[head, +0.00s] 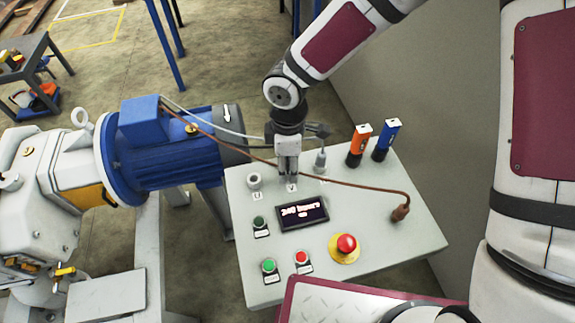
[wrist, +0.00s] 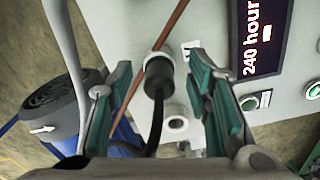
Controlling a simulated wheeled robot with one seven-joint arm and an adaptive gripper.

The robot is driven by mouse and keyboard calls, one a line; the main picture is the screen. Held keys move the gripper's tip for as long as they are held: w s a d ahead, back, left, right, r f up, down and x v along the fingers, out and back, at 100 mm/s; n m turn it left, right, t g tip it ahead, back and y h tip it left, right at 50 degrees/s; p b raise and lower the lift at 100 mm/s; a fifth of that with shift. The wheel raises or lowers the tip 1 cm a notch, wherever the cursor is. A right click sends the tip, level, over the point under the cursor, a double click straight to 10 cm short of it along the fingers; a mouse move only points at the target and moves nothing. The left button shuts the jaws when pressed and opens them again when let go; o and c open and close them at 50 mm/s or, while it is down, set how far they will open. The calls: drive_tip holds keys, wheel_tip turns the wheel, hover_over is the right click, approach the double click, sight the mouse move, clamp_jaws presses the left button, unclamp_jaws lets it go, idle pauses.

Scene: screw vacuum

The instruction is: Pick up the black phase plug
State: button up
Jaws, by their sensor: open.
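The black phase plug (wrist: 158,74) shows in the wrist view, its tip at a pale ring socket and its black cable running toward my wrist. In the head view it is hidden or too small to tell behind my gripper (head: 288,178). My gripper, also in the wrist view (wrist: 160,88), is open, with one teal-padded finger on each side of the plug and visible gaps to both. In the head view my gripper points down over the grey control panel (head: 375,245), near the V label.
A brown cable crosses beside the black plug to a brown plug (head: 401,212) on the panel. A grey plug (head: 320,160) stands right of my gripper, an empty-looking white socket (head: 254,181) left. Orange (head: 359,146) and blue (head: 386,140) devices stand behind. The blue motor (head: 165,155) is left.

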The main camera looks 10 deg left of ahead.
clamp_jaws()
idle(0.3)
